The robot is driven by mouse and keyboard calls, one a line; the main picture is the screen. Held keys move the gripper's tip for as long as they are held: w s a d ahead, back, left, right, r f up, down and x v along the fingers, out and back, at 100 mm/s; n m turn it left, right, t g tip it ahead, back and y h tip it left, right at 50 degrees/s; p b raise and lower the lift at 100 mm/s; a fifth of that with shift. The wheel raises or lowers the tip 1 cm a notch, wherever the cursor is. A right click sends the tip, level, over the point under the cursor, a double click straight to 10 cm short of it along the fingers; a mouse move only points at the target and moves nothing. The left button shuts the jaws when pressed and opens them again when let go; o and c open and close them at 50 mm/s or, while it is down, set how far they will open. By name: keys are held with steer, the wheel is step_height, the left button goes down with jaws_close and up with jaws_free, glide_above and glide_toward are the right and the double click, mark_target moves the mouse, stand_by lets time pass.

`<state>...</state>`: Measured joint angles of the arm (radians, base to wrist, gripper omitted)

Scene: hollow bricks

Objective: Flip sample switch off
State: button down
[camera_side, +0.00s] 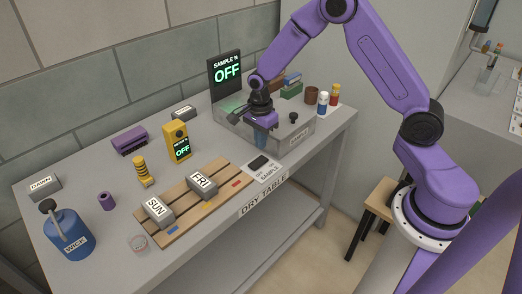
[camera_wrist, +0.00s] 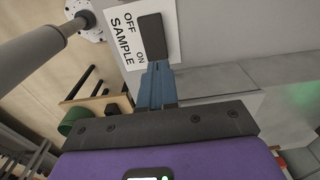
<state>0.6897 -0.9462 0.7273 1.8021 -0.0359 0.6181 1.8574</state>
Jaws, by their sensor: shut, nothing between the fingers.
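The sample switch is a black rocker (camera_side: 258,161) on a white plate (camera_side: 269,173) marked OFF, ON and SAMPLE, near the table's front edge. In the wrist view the rocker (camera_wrist: 151,36) lies just beyond my fingertips, with the plate (camera_wrist: 118,28) around it. My gripper (camera_side: 260,143) points down behind the switch in the side view, its blue fingers shut and empty. In the wrist view the gripper (camera_wrist: 157,66) shows its tips by the rocker's ON end; I cannot tell whether they touch it. The sample display (camera_side: 226,72) reads OFF in green.
A grey box (camera_side: 294,138) labelled SAMPLE stands right behind my fingers. A wooden rack (camera_side: 190,203) with the SUN (camera_side: 156,208) and FRI (camera_side: 202,183) blocks lies left of the switch. A yellow meter (camera_side: 177,142) reading OFF stands behind the rack.

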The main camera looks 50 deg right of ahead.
mark_target(261, 158)
steer(key=shift+f, duration=2.1)
steer(key=shift+d+f, duration=0.1)
steer(key=shift+f, duration=0.1)
steer(key=shift+a+r, duration=0.3)
steer(key=shift+a, duration=0.5)
step_height(261, 158, up, 14)
